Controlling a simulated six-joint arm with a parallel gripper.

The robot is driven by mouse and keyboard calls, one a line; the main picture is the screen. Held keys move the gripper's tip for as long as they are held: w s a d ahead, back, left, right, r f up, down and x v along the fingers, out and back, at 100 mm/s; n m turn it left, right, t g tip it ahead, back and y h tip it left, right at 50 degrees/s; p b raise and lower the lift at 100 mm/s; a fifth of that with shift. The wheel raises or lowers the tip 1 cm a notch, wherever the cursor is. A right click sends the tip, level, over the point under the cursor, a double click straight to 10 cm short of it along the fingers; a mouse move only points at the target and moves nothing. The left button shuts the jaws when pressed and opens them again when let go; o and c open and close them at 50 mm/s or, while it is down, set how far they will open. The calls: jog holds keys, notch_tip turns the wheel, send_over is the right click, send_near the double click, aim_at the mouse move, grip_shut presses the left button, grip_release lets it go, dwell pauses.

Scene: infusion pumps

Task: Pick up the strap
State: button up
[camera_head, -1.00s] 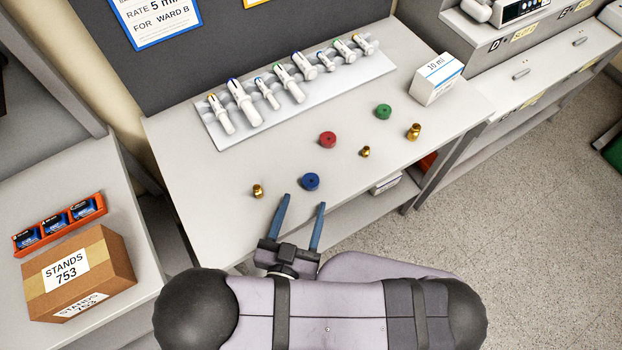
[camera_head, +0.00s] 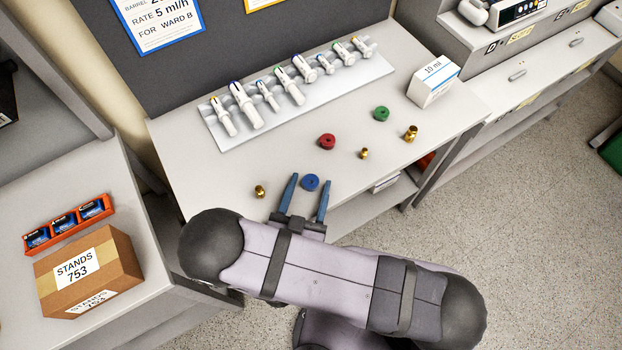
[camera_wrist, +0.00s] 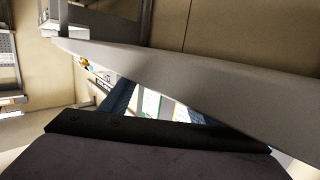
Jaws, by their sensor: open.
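I cannot make out a strap in either view. My gripper (camera_head: 310,181) is open and empty, with its blue fingers pointing over the front of the workbench (camera_head: 230,178). A blue disc with a hole (camera_head: 311,182) shows between the fingertips in the head view. I cannot tell how high the fingers are relative to it. In the wrist view, a blue finger (camera_wrist: 119,104) is partly hidden behind a long grey slab (camera_wrist: 200,78).
A tray (camera_head: 214,135) of syringes and a 10 ml box (camera_head: 433,80) stand farther back. On the left bench are a STANDS carton (camera_head: 118,262) and an orange tray (camera_head: 71,227) of blue packs.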

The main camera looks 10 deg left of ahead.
aim_at(309, 188)
jog(key=c, duration=1.1)
jog(key=shift+c, duration=0.2)
jog(key=shift+r, duration=0.2)
jog(key=shift+r+b, duration=0.65)
jog(key=shift+r, duration=4.15)
